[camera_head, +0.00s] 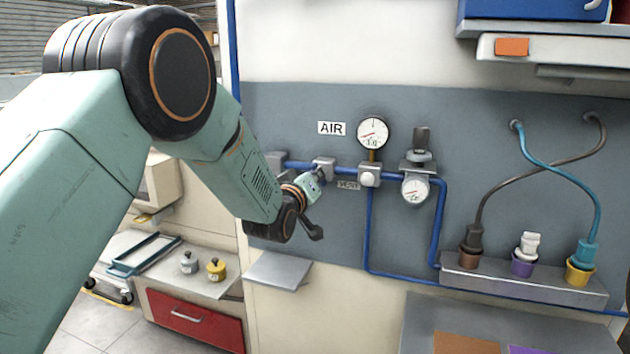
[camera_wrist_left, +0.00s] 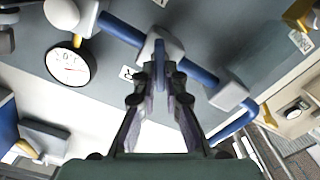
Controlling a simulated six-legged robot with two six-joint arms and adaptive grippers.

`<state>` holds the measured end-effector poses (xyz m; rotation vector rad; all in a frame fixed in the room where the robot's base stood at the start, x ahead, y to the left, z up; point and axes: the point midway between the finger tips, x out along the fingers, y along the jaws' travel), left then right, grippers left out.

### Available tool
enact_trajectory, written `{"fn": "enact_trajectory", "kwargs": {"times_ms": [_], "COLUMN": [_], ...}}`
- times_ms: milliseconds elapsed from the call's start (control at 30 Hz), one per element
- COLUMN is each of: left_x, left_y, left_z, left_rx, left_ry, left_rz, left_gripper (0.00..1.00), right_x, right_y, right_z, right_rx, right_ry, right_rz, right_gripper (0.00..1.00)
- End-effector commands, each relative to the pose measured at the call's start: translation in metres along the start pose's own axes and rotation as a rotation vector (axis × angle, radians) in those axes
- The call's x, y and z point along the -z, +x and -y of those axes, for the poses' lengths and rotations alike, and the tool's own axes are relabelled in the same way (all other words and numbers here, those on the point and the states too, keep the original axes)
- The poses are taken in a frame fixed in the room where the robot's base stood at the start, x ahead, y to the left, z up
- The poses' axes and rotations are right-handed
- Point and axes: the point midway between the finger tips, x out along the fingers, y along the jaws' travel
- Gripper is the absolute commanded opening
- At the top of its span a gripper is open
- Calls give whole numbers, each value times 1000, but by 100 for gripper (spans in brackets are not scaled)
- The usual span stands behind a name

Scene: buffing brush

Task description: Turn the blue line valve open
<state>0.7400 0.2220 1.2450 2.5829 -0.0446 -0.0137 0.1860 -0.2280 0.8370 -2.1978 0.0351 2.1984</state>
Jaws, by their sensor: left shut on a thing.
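The blue line (camera_head: 345,171) runs along the grey wall panel below the AIR label (camera_head: 331,128). A grey valve block (camera_head: 323,163) sits on it, left of the round gauge; the block also shows in the left wrist view (camera_wrist_left: 172,42). My left gripper (camera_head: 316,177) is at the front of this valve. In the left wrist view its two fingers (camera_wrist_left: 160,82) are closed on the narrow bluish valve handle (camera_wrist_left: 159,54), which stands out from the block. In the head view the gripper mostly hides the handle. My right gripper is not in view.
A dial gauge (camera_head: 372,132) and a regulator with a second gauge (camera_head: 415,188) are right of the valve. A small grey shelf (camera_head: 278,271) juts out below my gripper. Crossed hoses end at a socket rail (camera_head: 520,281) on the right. A red drawer (camera_head: 190,317) is lower left.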

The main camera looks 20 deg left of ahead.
Motion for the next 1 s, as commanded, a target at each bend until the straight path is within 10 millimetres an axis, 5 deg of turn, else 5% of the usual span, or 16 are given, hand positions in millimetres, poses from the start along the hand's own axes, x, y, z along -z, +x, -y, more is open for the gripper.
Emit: {"fn": "enact_trajectory", "kwargs": {"times_ms": [1000], "left_x": [-2], "left_y": [0], "left_z": [5], "left_rx": [1], "left_ry": [-889], "left_rz": [-2], "left_gripper": [0], "right_x": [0], "right_y": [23], "right_z": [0], "right_rx": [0], "right_ry": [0], "right_rz": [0], "right_gripper": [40]}}
